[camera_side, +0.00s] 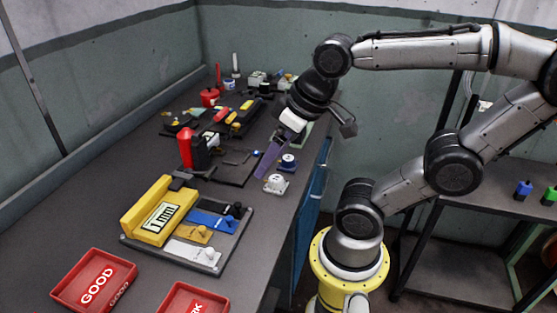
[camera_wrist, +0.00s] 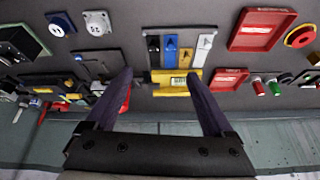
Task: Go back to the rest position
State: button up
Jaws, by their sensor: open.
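My gripper (camera_wrist: 160,95) is open and empty in the wrist view, its two purple fingers spread apart. In the side view my gripper (camera_side: 268,160) hangs over the bench, tilted down. It is above and behind the yellow gauge block (camera_side: 158,214), near two small round-topped parts. One is a white part (camera_side: 276,184) and one is a blue part (camera_side: 288,162). I cannot tell its exact height above the bench. The yellow block also shows between the fingers in the wrist view (camera_wrist: 173,82).
A fixture plate (camera_side: 226,257) holds the yellow block and blue, tan and white pieces. Red trays stand in front, one marked GOOD (camera_side: 94,281). A red and black device (camera_side: 190,150) stands behind the fixture. More tools crowd the bench's far end. A wall runs along the left.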

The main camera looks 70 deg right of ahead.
jog(key=shift+s+a+f+n, duration=0.25)
jog(key=shift+s+a+n, duration=0.35)
jog(key=shift+s+n, duration=0.1)
dwell(0.9)
